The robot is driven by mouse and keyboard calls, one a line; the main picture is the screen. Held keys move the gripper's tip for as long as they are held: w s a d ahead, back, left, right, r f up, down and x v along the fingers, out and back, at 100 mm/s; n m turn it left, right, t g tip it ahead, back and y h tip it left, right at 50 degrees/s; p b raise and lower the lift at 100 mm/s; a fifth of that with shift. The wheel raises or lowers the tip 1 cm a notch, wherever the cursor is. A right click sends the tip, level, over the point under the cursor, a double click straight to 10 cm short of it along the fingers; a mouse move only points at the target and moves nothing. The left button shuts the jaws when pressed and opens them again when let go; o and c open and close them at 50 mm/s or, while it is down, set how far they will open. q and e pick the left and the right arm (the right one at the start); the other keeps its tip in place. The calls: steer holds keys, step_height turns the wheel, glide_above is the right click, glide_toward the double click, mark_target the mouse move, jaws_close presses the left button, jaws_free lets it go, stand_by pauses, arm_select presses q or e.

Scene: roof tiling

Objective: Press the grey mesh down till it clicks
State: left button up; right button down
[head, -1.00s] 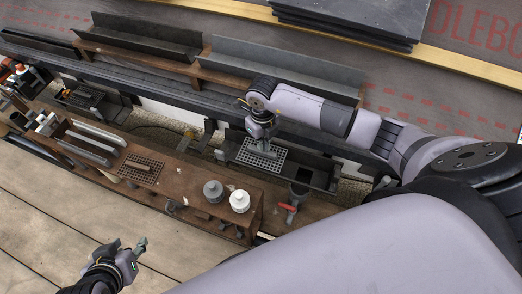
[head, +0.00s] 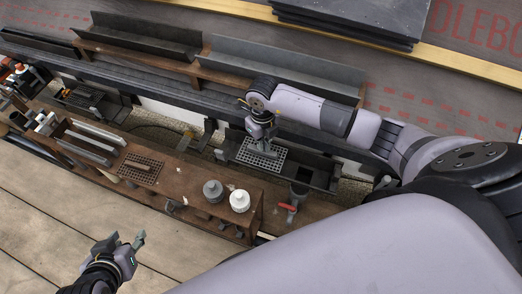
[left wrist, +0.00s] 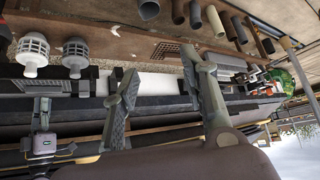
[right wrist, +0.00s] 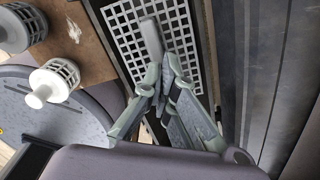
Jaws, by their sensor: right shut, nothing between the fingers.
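The grey mesh (head: 272,161), a grid with square holes, lies in the dark gutter run below my right gripper (head: 262,149) in the head view. In the right wrist view the mesh (right wrist: 127,38) fills the upper middle, and a light grey bar (right wrist: 152,38) shows over it. My right gripper (right wrist: 164,78) is shut and empty, its fingertips at or just above the mesh; I cannot tell if they touch. Its fingers hide part of the mesh. My left gripper (head: 127,240) is open and empty over the planks, away from the mesh.
A brown bench (head: 190,208) holds a grey cap (head: 213,190), a white cap (head: 240,201), a brown grid (head: 140,169) and grey tubes. A red-handled tool (head: 288,209) lies right of the bench. Dark slates (head: 350,20) are stacked at the top. The planks at lower left are clear.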

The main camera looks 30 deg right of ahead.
arm_select(q)
steer(key=shift+w+d+r+t, duration=0.2)
steer(key=shift+w+r+t, duration=0.15)
steer(key=shift+w, duration=0.25)
steer(key=shift+w+d+r+t, duration=0.15)
steer(key=shift+w+r+t, duration=0.15)
steer(key=shift+w, duration=0.25)
arm_select(e)
steer(key=shift+f, duration=0.35)
arm_select(q)
steer(key=shift+w+d+r+t+h+b, duration=0.15)
steer(key=shift+w+d+r+t+b, duration=0.1)
steer(key=shift+w+r+t, duration=0.2)
steer(key=shift+w+d+r+t+h+b, duration=0.15)
steer(key=shift+w+r+t+b, duration=0.15)
steer(key=shift+w, duration=0.2)
arm_select(e)
steer(key=shift+f, duration=0.35)
stand_by(0.6)
steer(key=shift+r, duration=0.1)
stand_by(0.3)
